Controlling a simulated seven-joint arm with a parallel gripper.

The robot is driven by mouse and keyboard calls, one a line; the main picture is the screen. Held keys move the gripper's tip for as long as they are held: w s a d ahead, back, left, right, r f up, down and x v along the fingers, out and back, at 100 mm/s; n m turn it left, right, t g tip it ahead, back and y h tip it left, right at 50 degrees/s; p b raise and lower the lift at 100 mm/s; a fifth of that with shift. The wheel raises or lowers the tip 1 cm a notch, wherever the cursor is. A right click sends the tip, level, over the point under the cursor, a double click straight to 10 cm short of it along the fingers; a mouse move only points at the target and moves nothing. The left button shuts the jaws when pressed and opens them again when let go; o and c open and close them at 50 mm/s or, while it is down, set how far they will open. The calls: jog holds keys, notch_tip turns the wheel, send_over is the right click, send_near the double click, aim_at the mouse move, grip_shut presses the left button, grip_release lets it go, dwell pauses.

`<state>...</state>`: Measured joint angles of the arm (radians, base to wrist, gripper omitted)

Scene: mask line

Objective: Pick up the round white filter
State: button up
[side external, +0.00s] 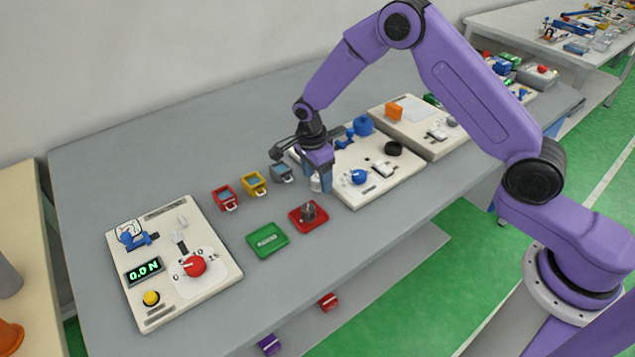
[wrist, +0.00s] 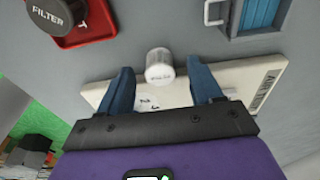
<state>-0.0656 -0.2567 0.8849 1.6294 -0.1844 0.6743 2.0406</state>
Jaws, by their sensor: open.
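The round white filter (wrist: 160,72) is a short white cylinder with faint lettering on its side. In the wrist view it stands between my two blue fingertips, with a gap on both sides. It also shows in the side view (side external: 316,184), partly hidden by my gripper (side external: 321,179). My gripper is open and low over the table, its fingers to either side of the filter, and holds nothing. The filter is at the near-left edge of a cream board (side external: 350,195).
A red tray (side external: 297,222) holds a dark round piece (wrist: 52,14) marked FILTER. A green tray (side external: 267,240) lies left of it. Red, yellow and grey bins (side external: 282,173) stand behind. The board carries a blue knob (side external: 359,177). Another panel (side external: 205,245) lies at left.

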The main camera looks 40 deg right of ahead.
jog(key=c, duration=1.1)
jog(key=shift+r, duration=0.15)
